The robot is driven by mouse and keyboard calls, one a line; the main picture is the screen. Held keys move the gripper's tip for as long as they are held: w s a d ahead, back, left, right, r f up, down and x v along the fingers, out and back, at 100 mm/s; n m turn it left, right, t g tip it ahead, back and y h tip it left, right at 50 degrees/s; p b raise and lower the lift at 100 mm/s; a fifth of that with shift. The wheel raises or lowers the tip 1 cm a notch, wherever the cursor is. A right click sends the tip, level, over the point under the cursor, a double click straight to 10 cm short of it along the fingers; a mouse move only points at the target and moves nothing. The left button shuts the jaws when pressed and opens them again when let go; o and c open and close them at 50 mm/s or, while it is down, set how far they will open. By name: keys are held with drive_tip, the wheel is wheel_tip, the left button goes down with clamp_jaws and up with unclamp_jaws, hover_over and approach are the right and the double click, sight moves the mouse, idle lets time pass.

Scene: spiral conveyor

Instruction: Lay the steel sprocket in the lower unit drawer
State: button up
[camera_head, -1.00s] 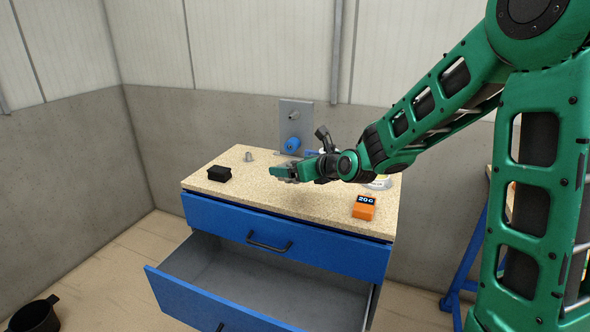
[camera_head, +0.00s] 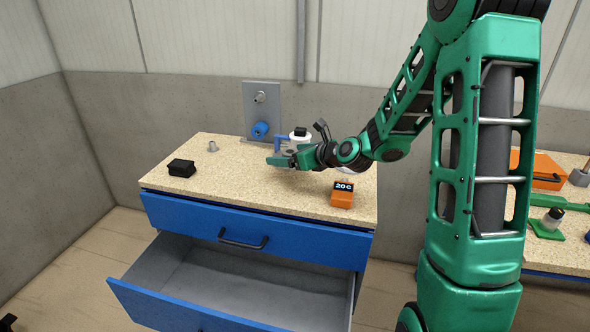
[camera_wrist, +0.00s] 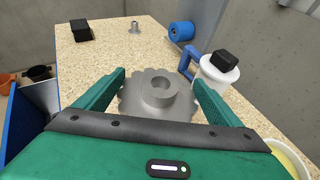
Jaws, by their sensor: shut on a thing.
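The steel sprocket (camera_wrist: 160,98) is a grey toothed disc with a raised hub, seen in the wrist view between the two green fingers. My gripper (camera_head: 282,157) is shut on it above the worktop; the wrist view shows the gripper (camera_wrist: 162,88) with a finger on each side of the sprocket. In the head view the sprocket is mostly hidden by the fingers. The lower unit drawer (camera_head: 225,285) is pulled open below the blue upper drawer (camera_head: 255,235), which is closed. Its visible grey floor is empty. The gripper is above and behind the open drawer.
On the worktop (camera_head: 240,185) stand a black box (camera_head: 181,168), a small metal fitting (camera_head: 213,146), an orange device (camera_head: 342,195) and a white container with a black top (camera_wrist: 218,75). A grey plate (camera_head: 262,105) with a blue roller (camera_head: 260,130) stands behind. Another bench is at right.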

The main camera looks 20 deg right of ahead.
sight(297, 175)
drive_tip(key=shift+s+d+f, duration=0.1)
drive_tip(key=shift+d+f, duration=0.25)
drive_tip(key=shift+d, duration=0.25)
drive_tip(key=shift+s+d+f, duration=0.1)
drive_tip(key=shift+d+f, duration=0.25)
drive_tip(key=shift+d, duration=0.2)
drive_tip(key=shift+f, duration=2)
drive_tip(key=o, duration=1.3)
drive_tip(key=shift+f, duration=0.1)
drive_tip(key=shift+o, duration=0.4)
